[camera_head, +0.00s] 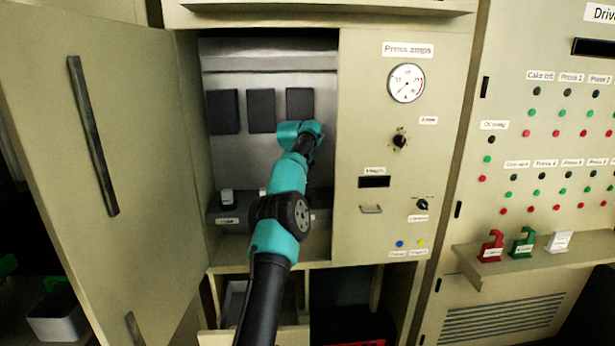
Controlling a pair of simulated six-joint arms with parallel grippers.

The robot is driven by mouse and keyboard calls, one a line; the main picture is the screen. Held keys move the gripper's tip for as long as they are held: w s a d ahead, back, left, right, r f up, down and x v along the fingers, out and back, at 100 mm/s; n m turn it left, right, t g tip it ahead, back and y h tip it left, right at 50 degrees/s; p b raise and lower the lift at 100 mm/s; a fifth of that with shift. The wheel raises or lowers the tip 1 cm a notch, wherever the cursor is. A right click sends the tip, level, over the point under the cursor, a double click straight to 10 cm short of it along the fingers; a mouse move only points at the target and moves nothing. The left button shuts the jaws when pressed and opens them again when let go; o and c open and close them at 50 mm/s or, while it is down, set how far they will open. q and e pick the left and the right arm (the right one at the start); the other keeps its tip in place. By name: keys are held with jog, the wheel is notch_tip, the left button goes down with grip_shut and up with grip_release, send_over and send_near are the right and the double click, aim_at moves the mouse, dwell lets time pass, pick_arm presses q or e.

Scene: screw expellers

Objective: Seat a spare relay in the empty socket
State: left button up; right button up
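An open cabinet bay holds three dark rectangular blocks on its back panel: a left block (223,111), a middle block (262,110) and a right block (300,103). I cannot tell whether these are relays or sockets. A small pale block (227,197) stands on the dark ledge (213,212) at lower left of the bay. One teal and black arm of mine, entering low and left of centre, reaches into the bay, its wrist just below the right block. Its gripper is hidden behind the wrist. My other arm is out of view. No empty socket can be made out.
The cabinet door (140,150) stands open at left. The right panel carries a gauge (406,83), knobs and a handle (371,209). A shelf (535,262) at right holds red, green and white items. An open compartment lies below the bay.

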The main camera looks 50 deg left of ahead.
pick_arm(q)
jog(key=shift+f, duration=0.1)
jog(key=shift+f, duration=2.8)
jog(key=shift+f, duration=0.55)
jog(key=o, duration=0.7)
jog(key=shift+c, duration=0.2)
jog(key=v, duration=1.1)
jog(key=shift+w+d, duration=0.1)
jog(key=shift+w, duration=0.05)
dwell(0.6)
